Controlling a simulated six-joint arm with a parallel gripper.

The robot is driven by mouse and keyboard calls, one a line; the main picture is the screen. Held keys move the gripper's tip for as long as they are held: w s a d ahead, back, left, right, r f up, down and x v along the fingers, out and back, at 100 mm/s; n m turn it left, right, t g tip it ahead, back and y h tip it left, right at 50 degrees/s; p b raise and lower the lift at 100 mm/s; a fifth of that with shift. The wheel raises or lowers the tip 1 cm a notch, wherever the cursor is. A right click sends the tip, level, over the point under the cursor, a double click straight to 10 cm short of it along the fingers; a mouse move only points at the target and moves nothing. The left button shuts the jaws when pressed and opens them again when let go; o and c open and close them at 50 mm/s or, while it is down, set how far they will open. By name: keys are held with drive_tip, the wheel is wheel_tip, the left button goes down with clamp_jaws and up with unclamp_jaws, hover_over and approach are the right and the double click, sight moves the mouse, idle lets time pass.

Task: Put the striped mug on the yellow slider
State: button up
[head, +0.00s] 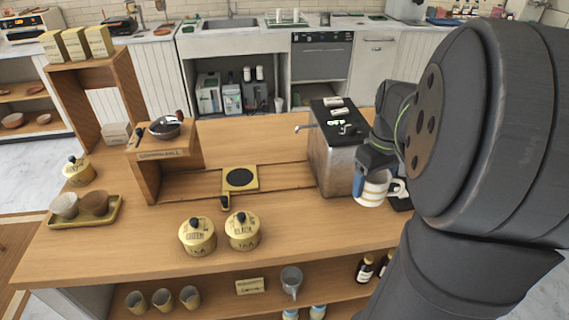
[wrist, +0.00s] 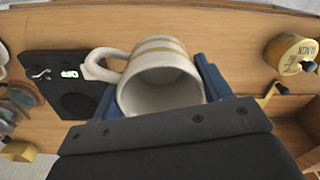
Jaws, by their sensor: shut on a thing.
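The striped mug (head: 374,188) is pale with tan bands. My gripper (head: 377,172) is shut on it, to the right of the steel machine in the head view. In the wrist view the mug (wrist: 160,82) sits between the two blue fingers of my gripper (wrist: 158,90), its open mouth facing the camera and its handle to the left. I cannot tell whether its base touches anything. The yellow slider (head: 250,185) is a small plate with a black round pad and a dark-ended handle, lying on the counter left of the machine. Nothing stands on it.
The steel machine (head: 334,165) with a dark top stands between mug and slider. Two yellow lidded jars (head: 197,238) (head: 242,232) stand in front of the slider. A wooden stand (head: 165,165) with a bowl is to its left. Counter right of the jars is clear.

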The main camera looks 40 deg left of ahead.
drive_tip(key=w+d+r+m, duration=0.3)
drive_tip(key=w+d+m, duration=0.3)
drive_tip(key=w+d, duration=0.2)
drive_tip(key=w+d+r+m, duration=0.3)
drive_tip(key=w+d+m, duration=0.3)
drive_tip(key=w+d, duration=0.15)
drive_tip(key=w+a+r+n, duration=0.2)
drive_tip(key=w+a, duration=0.1)
drive_tip(key=a, duration=0.8)
drive_tip(key=w+a+r+n, duration=0.1)
drive_tip(key=w+a+r, duration=0.15)
drive_tip(key=a, duration=0.85)
drive_tip(key=s+a+r+n, duration=0.1)
drive_tip(key=a+r+n, duration=0.1)
drive_tip(key=a, duration=0.8)
drive_tip(key=s+a+r+n, duration=0.1)
drive_tip(key=a+r, duration=0.2)
drive_tip(key=a, duration=0.6)
drive_tip(key=s+a+f+n, duration=0.2)
drive_tip(key=s+a+f, duration=0.1)
drive_tip(key=s, duration=0.3)
drive_tip(key=s+a+f+n, duration=0.2)
drive_tip(key=s+a+f, duration=0.1)
drive_tip(key=s+f, duration=0.15)
drive_tip(key=n, duration=0.6)
hover_over(240, 178)
wheel_tip(240, 178, down, 15)
drive_tip(key=shift+w+f, duration=0.1)
drive_tip(key=shift+f, duration=2)
